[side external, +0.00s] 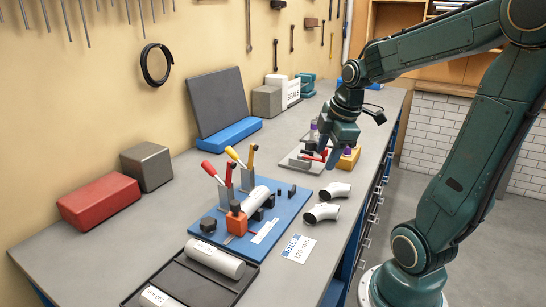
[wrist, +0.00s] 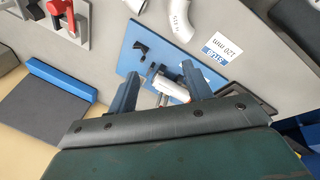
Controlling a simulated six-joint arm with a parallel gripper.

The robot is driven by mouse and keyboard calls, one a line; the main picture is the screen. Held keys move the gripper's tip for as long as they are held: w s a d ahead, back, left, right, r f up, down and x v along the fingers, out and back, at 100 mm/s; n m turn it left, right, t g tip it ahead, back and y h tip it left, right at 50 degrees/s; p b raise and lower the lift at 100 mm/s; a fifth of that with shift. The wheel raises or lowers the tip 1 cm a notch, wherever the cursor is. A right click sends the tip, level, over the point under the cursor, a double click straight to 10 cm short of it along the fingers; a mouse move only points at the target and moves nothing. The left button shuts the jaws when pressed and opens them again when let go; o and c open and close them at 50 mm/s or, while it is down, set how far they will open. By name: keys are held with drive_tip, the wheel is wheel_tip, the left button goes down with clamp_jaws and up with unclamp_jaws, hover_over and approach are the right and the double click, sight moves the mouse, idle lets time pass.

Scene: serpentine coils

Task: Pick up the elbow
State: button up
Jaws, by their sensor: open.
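Two silver pipe elbows lie on the grey bench to the right of the blue fixture board in the side view: a farther elbow (side external: 336,190) and a nearer elbow (side external: 321,212). My gripper (side external: 333,157) is above the bench, farther back than both elbows. Its two blue-grey fingers (wrist: 159,78) are apart in the wrist view, with neither elbow between them.
The blue board (side external: 222,242) carries upright toggle clamps, an orange block and a white pipe (side external: 257,200). A label card (side external: 292,248) lies near the elbows. A grey plate with red clamp (side external: 297,161) and a yellow block (side external: 348,158) are near my gripper.

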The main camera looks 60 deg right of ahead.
drive_tip(key=s+d+f+n, duration=0.3)
drive_tip(key=d+f+n, duration=0.1)
drive_tip(key=d, duration=0.6)
drive_tip(key=shift+g, duration=0.4)
drive_tip(key=shift+s+d, duration=0.1)
approach(335, 187)
drive_tip(key=shift+s+x, duration=0.2)
drive_tip(key=shift+x, duration=2.2)
drive_tip(key=shift+f, duration=0.1)
drive_tip(key=shift+x, duration=2.55)
drive_tip(key=shift+w, duration=0.15)
drive_tip(key=c, duration=0.9)
